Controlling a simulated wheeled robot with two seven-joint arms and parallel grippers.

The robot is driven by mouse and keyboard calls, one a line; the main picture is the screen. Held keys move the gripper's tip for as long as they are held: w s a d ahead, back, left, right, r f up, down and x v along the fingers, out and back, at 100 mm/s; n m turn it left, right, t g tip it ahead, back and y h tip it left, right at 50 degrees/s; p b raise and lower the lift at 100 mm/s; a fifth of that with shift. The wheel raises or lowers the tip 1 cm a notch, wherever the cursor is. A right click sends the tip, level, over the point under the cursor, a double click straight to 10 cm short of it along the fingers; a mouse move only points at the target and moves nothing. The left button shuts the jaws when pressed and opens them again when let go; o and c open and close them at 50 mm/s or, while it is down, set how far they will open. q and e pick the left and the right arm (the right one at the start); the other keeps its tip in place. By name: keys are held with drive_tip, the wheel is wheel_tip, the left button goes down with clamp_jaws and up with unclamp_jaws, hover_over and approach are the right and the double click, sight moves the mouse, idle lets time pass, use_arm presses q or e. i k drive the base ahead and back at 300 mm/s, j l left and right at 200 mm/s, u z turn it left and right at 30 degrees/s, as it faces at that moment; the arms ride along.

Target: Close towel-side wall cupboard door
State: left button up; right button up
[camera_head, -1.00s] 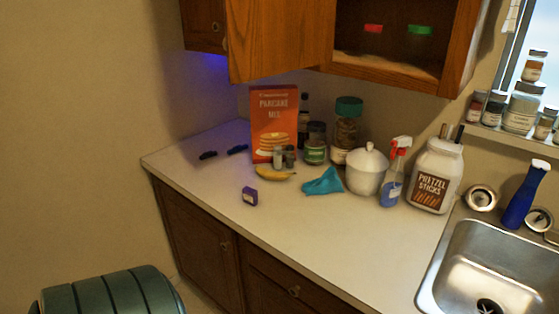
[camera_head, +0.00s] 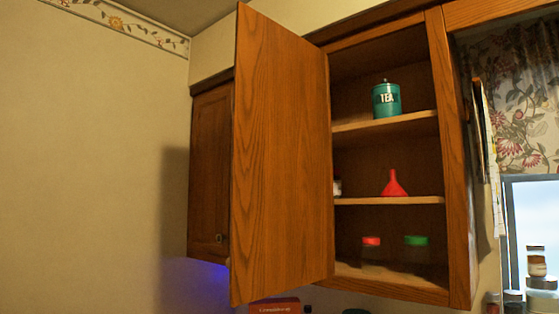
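A wooden wall cupboard door (camera_head: 282,160) stands wide open, hinged at the left side of its cupboard (camera_head: 459,170) and swung out toward me. Its broad wooden face shows. The cupboard's shelves are exposed. A second cupboard door (camera_head: 210,170) to the left looks shut and is partly covered by the open door. Neither of my grippers shows in the head view.
A teal TEA canister (camera_head: 386,100), a red funnel (camera_head: 394,184) and jars with red (camera_head: 371,241) and green (camera_head: 416,240) lids stand inside the cupboard. A red box (camera_head: 275,306) stands below the door. A window (camera_head: 530,215) is at the right.

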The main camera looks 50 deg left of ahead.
sight(278, 243)
drive_tip(key=j, duration=1.1)
drive_tip(key=k+j+z, duration=0.1)
drive_tip(key=j, duration=1.05)
drive_tip(key=k+j, duration=0.1)
drive_tip(key=j, duration=1)
